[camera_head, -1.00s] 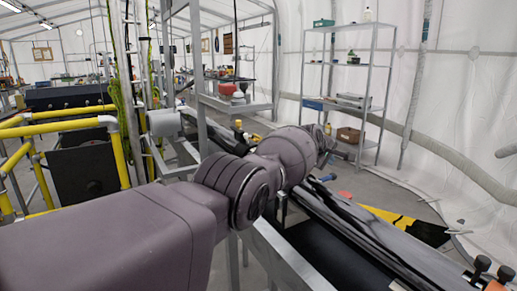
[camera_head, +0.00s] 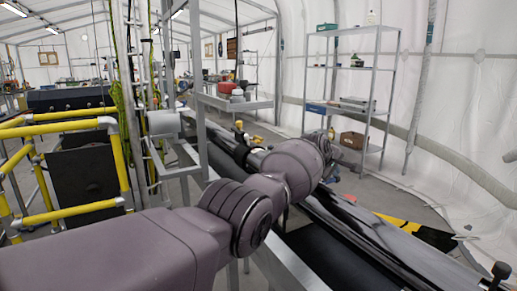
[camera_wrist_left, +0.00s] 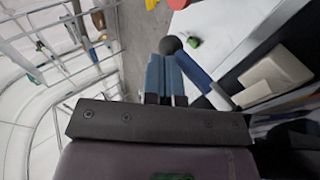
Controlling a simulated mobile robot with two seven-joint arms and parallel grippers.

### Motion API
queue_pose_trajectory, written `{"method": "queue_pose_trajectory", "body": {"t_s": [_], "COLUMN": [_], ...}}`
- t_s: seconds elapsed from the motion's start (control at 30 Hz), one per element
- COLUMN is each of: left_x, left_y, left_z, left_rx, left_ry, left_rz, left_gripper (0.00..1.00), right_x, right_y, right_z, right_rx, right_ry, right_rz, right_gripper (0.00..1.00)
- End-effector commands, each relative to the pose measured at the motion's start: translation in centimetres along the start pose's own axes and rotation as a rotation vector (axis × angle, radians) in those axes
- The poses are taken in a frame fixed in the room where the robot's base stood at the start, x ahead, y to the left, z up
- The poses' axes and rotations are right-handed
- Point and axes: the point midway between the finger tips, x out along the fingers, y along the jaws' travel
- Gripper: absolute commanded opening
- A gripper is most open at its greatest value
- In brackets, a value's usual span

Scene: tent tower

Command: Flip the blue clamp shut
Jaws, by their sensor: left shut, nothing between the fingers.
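In the left wrist view, the blue clamp (camera_wrist_left: 194,70) shows as a blue lever with a round black knob, slanting down to the right to a pale block. My left gripper (camera_wrist_left: 164,58) is shut and empty, its two blue-grey fingers side by side. The fingertips are just left of the lever, close to the knob; I cannot tell whether they touch it. In the head view my left arm reaches from lower left to the middle, and its wrist hides the gripper and the clamp. My right gripper is not in view.
Yellow railings (camera_head: 60,115) stand at left. A metal shelf (camera_head: 352,70) stands behind, with open floor before it.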

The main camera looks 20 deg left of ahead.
Motion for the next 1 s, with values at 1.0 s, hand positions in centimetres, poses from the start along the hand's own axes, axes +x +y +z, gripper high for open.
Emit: {"method": "queue_pose_trajectory", "body": {"t_s": [1.0], "left_x": [1.8], "left_y": [-1.9], "left_z": [0.4], "left_rx": [0.015], "left_ry": [-0.005], "left_rz": [-0.104], "left_gripper": [0.00], "right_x": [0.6], "right_y": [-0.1], "right_z": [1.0], "right_rx": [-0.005], "right_ry": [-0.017], "right_rz": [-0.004], "right_gripper": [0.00]}}
